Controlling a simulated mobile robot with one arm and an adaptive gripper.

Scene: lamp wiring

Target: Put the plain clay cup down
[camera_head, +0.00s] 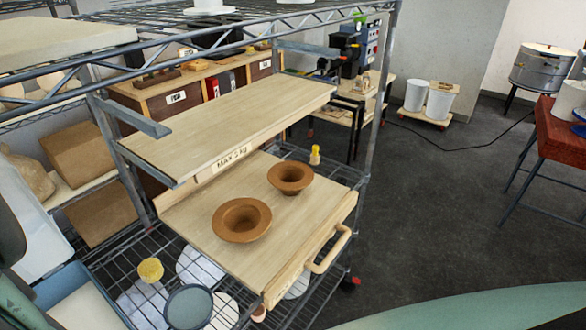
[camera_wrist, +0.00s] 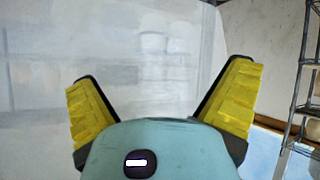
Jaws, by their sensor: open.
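Two brown clay cups with wide flared rims stand upright and apart on a pull-out wooden shelf (camera_head: 205,205). The nearer cup (camera_head: 241,221) is the larger in view, and the farther cup (camera_head: 290,178) is behind it to the right. I cannot tell which of them is the plain clay cup. My gripper (camera_wrist: 160,80) shows in the wrist view with its two yellow fingers spread wide and nothing between them. It faces a pale wall, away from the cups. The gripper is not seen in the head view.
An empty wooden board (camera_head: 240,115) sits above the cup shelf on the metal rack. The shelf has a wooden handle (camera_head: 328,250) at its front. White buckets (camera_head: 439,103) stand farther back.

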